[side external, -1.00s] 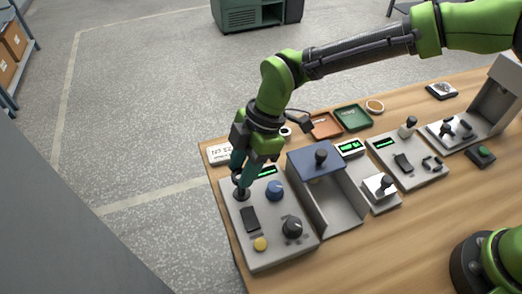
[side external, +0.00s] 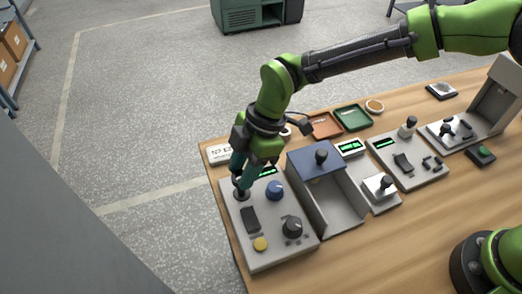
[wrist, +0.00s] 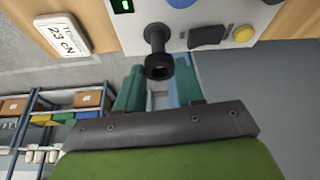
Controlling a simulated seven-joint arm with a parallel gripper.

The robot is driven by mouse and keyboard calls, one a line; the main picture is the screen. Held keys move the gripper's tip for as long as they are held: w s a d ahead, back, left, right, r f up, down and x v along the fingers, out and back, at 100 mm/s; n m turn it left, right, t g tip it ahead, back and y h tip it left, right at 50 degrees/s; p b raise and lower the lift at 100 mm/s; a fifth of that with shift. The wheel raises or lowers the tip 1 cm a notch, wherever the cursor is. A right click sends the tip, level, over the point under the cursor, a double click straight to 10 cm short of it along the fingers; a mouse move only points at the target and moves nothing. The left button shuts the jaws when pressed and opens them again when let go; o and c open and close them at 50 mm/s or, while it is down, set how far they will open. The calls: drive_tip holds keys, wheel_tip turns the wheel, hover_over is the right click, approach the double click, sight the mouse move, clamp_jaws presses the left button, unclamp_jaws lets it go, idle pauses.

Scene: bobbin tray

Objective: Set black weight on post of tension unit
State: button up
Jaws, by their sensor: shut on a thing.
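The tension unit (side external: 283,247) is a grey panel at the left end of the table, with a blue knob, a black dial, a black rocker and a yellow button. My gripper (side external: 239,184) points down at its back left corner. Its teal fingers are shut on the black weight (side external: 242,195), a small dark piece at the post's place. In the wrist view the weight (wrist: 159,67) shows as a black ring with a hollow end, by the fingertips (wrist: 157,78). A dark stem runs from it to the panel. The fingers partly hide the post, and I cannot tell whether the weight rests fully on it.
A white card reading 23 cN (wrist: 62,35) lies beside the unit. A grey bin with a blue top (side external: 312,158) stands close on the right. Orange (side external: 326,133) and green (side external: 367,125) trays lie behind. Bare wood is free in front (side external: 370,250).

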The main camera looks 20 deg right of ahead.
sight(246, 191)
drive_tip(key=shift+f, duration=2.1)
drive_tip(key=o, duration=1.1)
drive_tip(key=shift+o, duration=0.2)
drive_tip(key=s+v, duration=0.1)
drive_tip(key=v, duration=1.5)
drive_tip(key=s+d+r+m+t, duration=0.2)
drive_tip(key=s+d+m, duration=0.2)
drive_tip(key=d+m, duration=0.3)
drive_tip(key=s+d+r+m+t+h, duration=0.1)
drive_tip(key=s+d+m+t, duration=0.2)
drive_tip(key=d+m, duration=0.5)
drive_tip(key=s+d+r+m+t+h, duration=0.1)
drive_tip(key=s+d+m, duration=0.4)
drive_tip(key=d, duration=0.9)
drive_tip(key=r+m+t, duration=0.1)
drive_tip(key=m, duration=0.2)
drive_tip(key=shift+s+d+r+t, duration=0.15)
drive_tip(key=shift+d+r+t, duration=0.15)
drive_tip(key=shift+t, duration=0.1)
